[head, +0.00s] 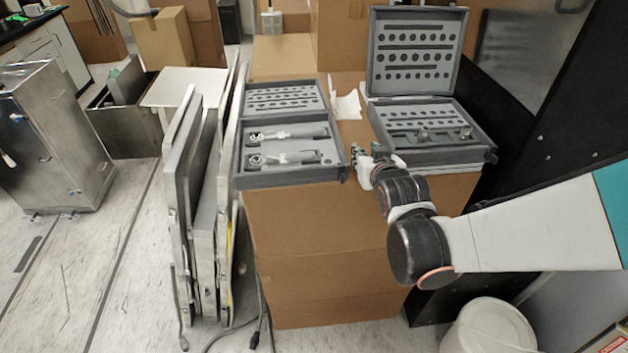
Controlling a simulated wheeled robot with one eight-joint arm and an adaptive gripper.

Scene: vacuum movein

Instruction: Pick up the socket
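Small metal sockets (423,135) stand in the foam of the right grey case (481,157), in its lower tray. Another socket (465,132) stands to the right in the same tray. My gripper (358,152) is at the left front corner of this case, between the two cases and above the cardboard box. It is apart from the sockets I can make out. Its fingers are too small to tell whether they are open or shut, and I see nothing held in them.
The left grey case (296,182) lies open with two ratchet-like tools (284,134) in it. Both cases rest on a cardboard box (320,240). White paper (346,106) lies between them. Metal panels (190,170) stand at left, a dark panel (570,120) at right.

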